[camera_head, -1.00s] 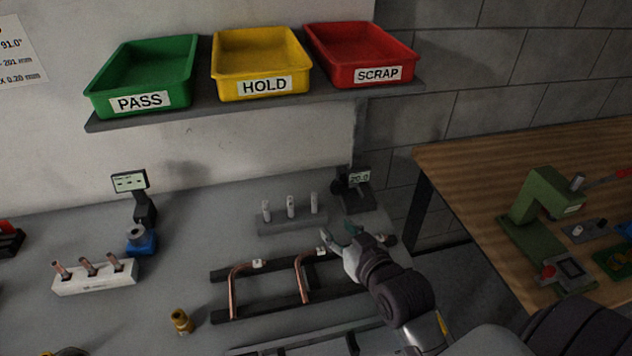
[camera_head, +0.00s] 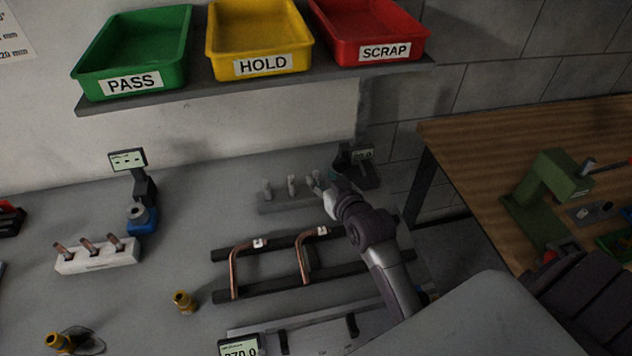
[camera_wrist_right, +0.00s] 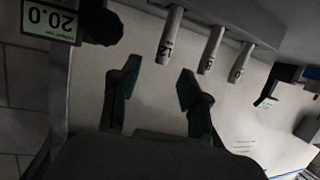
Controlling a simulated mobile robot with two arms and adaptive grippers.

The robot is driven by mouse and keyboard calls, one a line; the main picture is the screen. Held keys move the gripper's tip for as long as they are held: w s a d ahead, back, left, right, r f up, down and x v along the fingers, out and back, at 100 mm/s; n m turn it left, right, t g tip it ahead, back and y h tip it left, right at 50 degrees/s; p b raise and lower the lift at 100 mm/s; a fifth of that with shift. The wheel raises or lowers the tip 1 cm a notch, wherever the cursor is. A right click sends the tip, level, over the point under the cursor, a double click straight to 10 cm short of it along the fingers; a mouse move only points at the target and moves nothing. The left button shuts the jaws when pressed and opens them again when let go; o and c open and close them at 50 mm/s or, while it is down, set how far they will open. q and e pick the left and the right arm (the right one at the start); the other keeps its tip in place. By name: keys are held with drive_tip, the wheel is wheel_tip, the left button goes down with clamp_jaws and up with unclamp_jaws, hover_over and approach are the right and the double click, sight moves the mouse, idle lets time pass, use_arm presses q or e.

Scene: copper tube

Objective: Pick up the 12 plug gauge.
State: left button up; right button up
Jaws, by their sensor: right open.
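The 12 plug gauge (camera_wrist_right: 170,36) is a pale grey cylinder marked 12 in the right wrist view, standing in the grey gauge rack (camera_head: 290,204). Two other plug gauges stand beside it, the middle one (camera_wrist_right: 211,50) and the end one (camera_wrist_right: 240,62). My right gripper (camera_wrist_right: 158,78) is open and empty, its two fingers apart and the 12 gauge just beyond their tips. In the head view, my right gripper (camera_head: 318,182) is at the right end of the rack and largely hides the 12 gauge there. My left gripper is not in view.
A dark gauge with a display (camera_head: 355,165) stands just right of the rack. Bent copper tubes (camera_head: 302,262) lie on dark rails (camera_head: 270,292) in front. The shelf (camera_head: 250,92) with green, yellow and red trays is above and behind.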

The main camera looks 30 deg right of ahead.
sight(317, 175)
drive_tip(key=x, duration=0.3)
drive_tip(key=p+x, duration=0.1)
drive_tip(key=shift+w+f, duration=0.25)
drive_tip(key=shift+f, duration=0.1)
drive_tip(key=shift+s, duration=0.1)
drive_tip(key=shift+c, duration=0.6)
clamp_jaws()
